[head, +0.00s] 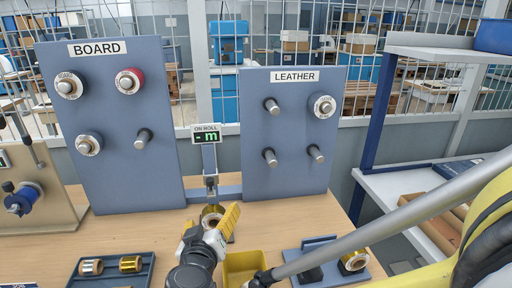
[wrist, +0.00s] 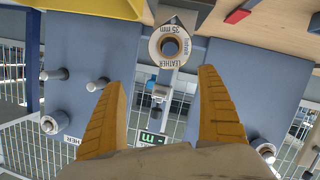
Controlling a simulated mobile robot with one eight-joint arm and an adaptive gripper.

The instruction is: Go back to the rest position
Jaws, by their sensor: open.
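My gripper (head: 212,214) is open over the table in the head view, its yellow fingers spread and empty. In the wrist view, which looks upside down, the open fingers (wrist: 162,78) point toward a roll (wrist: 155,47) with a white end label reading LEATHER and 35 mm. The roll lies just beyond the fingertips, apart from them. In the head view a gold roll (head: 212,212) shows partly behind my gripper, below the ON ROLL display (head: 207,136), which reads "- m".
The BOARD panel (head: 110,185) holds several rolls and one bare peg. The LEATHER panel (head: 290,185) holds one roll (head: 322,106) and three bare pegs. A yellow bin (head: 243,266), a dark tray (head: 112,280) with rolls and a blue stand (head: 312,243) are near my gripper. Shelves (head: 400,185) stand right.

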